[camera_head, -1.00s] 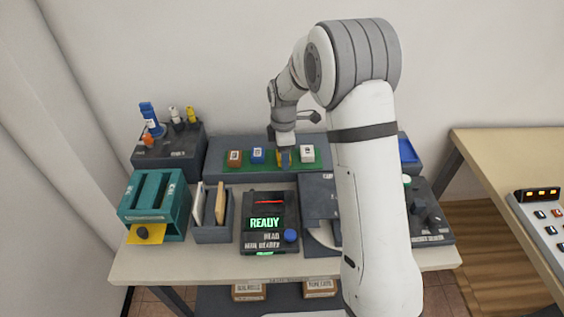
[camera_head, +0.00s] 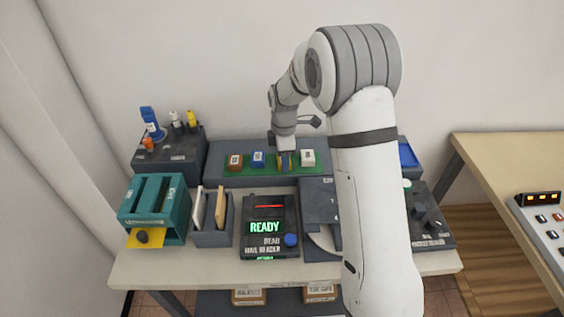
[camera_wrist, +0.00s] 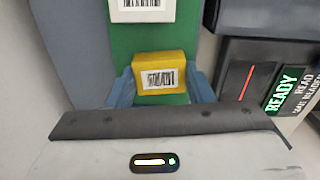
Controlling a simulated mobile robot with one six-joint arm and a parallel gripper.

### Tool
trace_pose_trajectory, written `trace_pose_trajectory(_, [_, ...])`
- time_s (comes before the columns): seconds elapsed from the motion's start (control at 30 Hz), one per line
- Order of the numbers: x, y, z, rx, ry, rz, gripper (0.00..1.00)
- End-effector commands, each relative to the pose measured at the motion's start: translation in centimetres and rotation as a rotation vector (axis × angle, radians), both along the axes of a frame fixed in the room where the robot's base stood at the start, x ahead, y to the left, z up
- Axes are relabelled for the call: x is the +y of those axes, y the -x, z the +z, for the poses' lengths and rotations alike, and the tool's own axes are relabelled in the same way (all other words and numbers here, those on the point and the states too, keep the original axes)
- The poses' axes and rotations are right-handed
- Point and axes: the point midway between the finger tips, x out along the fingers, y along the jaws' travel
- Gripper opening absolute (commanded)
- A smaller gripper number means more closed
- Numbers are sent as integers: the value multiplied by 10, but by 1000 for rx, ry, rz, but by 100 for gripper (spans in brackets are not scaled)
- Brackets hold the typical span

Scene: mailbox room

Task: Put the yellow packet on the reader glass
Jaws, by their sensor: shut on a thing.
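The yellow packet (camera_wrist: 160,66) with a barcode label is between the blue fingertips of my gripper (camera_wrist: 160,88) in the wrist view. My gripper is shut on it over the green mat (camera_wrist: 134,42). In the head view my gripper (camera_head: 286,160) is at the mat, between the blue packet and the white packet, and mostly hides the yellow packet. Whether the packet still touches the mat cannot be told. The mail reader (camera_head: 268,226) stands in front of the mat, with a red line on its dark glass (camera_head: 268,206) and a green READY display.
A brown packet (camera_head: 235,161), a blue packet (camera_head: 258,158) and a white packet (camera_head: 308,157) stand on the mat beside my gripper. A holder with envelopes (camera_head: 212,220) and a teal box (camera_head: 155,207) stand left of the reader. My arm hides part of the table's right.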

Motion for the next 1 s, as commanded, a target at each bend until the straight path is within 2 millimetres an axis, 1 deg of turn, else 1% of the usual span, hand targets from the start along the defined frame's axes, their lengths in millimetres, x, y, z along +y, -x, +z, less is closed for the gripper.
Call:
trace_pose_trajectory(0.23, [0, 0, 5, -1, 0, 0, 24])
trace_pose_trajectory(0.83, [0, 0, 41, -1, 0, 0, 24])
trace_pose_trajectory(1.0, [-1, 0, 46, -1, 0, -1, 24])
